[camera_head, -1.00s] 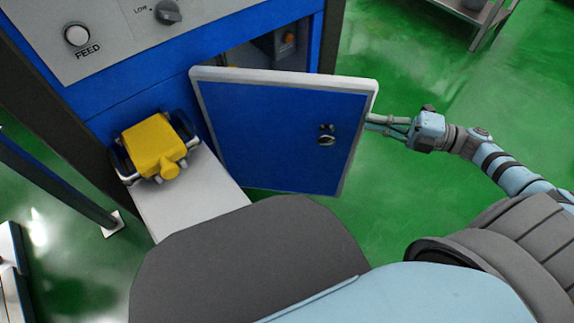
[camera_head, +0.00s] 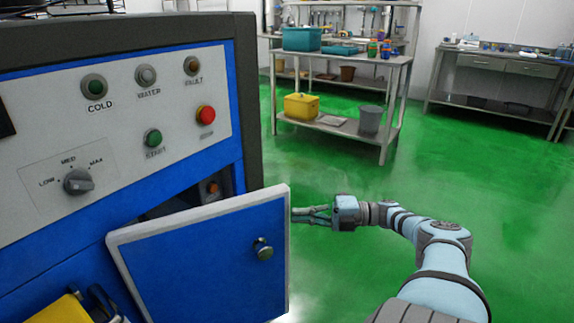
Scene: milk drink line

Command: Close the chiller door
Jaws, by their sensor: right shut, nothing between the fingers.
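The chiller door (camera_head: 205,268) is a blue panel with a white edge and a small round metal knob (camera_head: 262,249). It stands ajar from the blue machine (camera_head: 255,285), with a dark opening behind its top edge. My right gripper (camera_head: 298,215) is shut and empty, with its fingertips close to the door's right edge. I cannot tell whether they touch it or are partly behind it. My left gripper is not in view.
A control panel (camera_head: 120,125) with buttons and a dial is above the door. A yellow object (camera_head: 55,310) sits at the lower left. A metal shelf rack (camera_head: 345,133) and a workbench (camera_head: 495,70) stand at the back. Green floor (camera_head: 510,190) at the right is clear.

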